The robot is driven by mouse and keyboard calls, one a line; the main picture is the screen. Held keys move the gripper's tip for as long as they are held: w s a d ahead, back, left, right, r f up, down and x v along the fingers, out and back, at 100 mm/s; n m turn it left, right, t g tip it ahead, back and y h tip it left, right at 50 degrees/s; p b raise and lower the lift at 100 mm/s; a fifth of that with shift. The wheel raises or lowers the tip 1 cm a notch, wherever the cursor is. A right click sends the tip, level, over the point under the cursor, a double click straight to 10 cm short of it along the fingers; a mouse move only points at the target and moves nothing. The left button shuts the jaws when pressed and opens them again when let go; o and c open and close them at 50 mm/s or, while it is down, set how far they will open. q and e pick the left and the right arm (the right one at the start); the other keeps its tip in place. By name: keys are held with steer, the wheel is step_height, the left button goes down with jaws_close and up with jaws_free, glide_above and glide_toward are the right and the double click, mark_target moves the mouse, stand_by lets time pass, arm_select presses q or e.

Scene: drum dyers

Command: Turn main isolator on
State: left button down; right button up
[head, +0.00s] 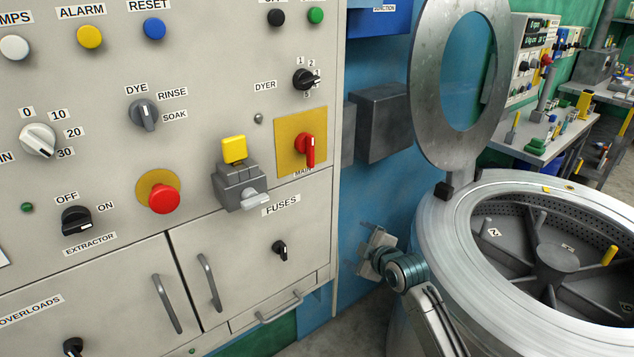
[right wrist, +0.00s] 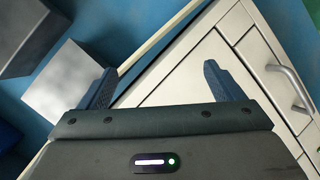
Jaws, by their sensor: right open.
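The main isolator (head: 309,150) is a red rotary handle on a yellow square plate (head: 287,158), near the right edge of the control panel. Its grip points downward, and a label reading MAIN sits just below it. My right gripper (head: 376,250) is below and to the right of the isolator, in front of the blue wall, apart from the panel. In the right wrist view the right gripper (right wrist: 163,75) has its two fingers wide apart with nothing between them. The isolator is not recognisable in that view. My left gripper is not in view.
A grey box (head: 384,122) juts from the blue wall right of the isolator. The fuse block (head: 240,187) and red emergency button (head: 164,199) are to its left. The drum dyer (head: 470,215) with raised lid (head: 425,115) stands at right. Drawer handles (head: 280,306) protrude below.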

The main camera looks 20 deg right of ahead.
steer(key=s+a+r+n+t+y, duration=0.1)
steer(key=s+a+r+n, duration=0.1)
steer(key=r, duration=0.6)
steer(key=s+a+r+n+t+y, duration=0.1)
steer(key=a+r+n, duration=0.15)
steer(key=r, duration=0.65)
steer(key=n+t+y+b, duration=0.1)
steer(key=n+t+y, duration=0.15)
steer(key=n, duration=0.25)
glide_toward(313, 153)
steer(key=shift+g, duration=0.45)
steer(key=p+x, duration=0.1)
steer(key=x, duration=0.4)
steer(key=r+p+x, duration=0.1)
steer(key=x, duration=0.1)
steer(key=shift+w+a+p, duration=0.1)
steer(key=shift+w+p, duration=0.2)
steer(key=shift+w+a+f, duration=0.1)
steer(key=shift+w, duration=0.25)
steer(key=shift+c, duration=0.2)
steer(key=c, duration=0.9)
